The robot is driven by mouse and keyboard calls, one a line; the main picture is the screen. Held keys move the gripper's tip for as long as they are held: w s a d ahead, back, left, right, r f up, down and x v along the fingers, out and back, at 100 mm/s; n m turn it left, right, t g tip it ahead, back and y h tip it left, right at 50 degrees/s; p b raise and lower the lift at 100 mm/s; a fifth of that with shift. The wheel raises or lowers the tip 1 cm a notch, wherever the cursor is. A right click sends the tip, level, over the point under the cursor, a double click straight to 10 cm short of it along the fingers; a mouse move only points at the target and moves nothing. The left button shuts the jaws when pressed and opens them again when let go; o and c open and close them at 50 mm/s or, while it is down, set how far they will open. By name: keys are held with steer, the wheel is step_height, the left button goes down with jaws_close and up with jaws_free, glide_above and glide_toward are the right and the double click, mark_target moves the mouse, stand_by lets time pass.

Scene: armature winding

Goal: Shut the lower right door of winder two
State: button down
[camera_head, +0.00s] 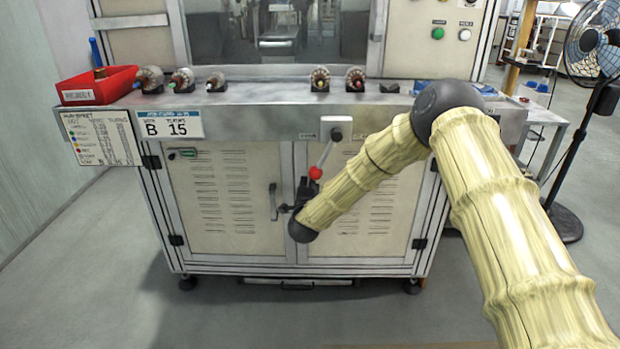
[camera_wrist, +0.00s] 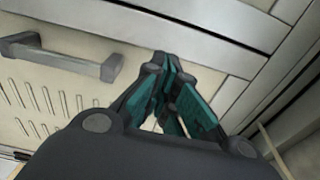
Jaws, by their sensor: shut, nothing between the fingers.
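The lower right door (camera_head: 375,215) of the winder is a cream louvred panel in a grey frame, hinged at its right. It looks about flush with the front, but my arm covers much of it, so I cannot tell whether a small gap is left. My gripper (camera_head: 287,208) is shut and empty at the seam between the two lower doors, just right of the left door's handle (camera_head: 273,202). In the wrist view the shut fingers (camera_wrist: 168,72) point at pale panels and grey frame strips. A grey bar handle (camera_wrist: 62,55) lies left of them, apart; I cannot tell which door it is on.
The lower left door (camera_head: 215,200) looks shut. A lever with a red knob (camera_head: 316,173) hangs above my gripper. The ledge holds several coils and a red bin (camera_head: 97,86). A fan (camera_head: 590,60) stands at the right. The floor in front is clear.

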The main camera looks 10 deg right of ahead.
mark_target(308, 176)
steer(key=s+a, duration=0.1)
steer(key=s, duration=0.8)
steer(key=shift+a+f+p, duration=0.3)
steer(key=shift+p, duration=0.15)
steer(key=w, duration=0.4)
steer(key=w+d+b, duration=0.1)
steer(key=w, duration=0.4)
steer(key=w+d+b, duration=0.1)
steer(key=w, duration=0.3)
steer(key=shift+w+d+r, duration=0.1)
steer(key=shift+w, duration=0.3)
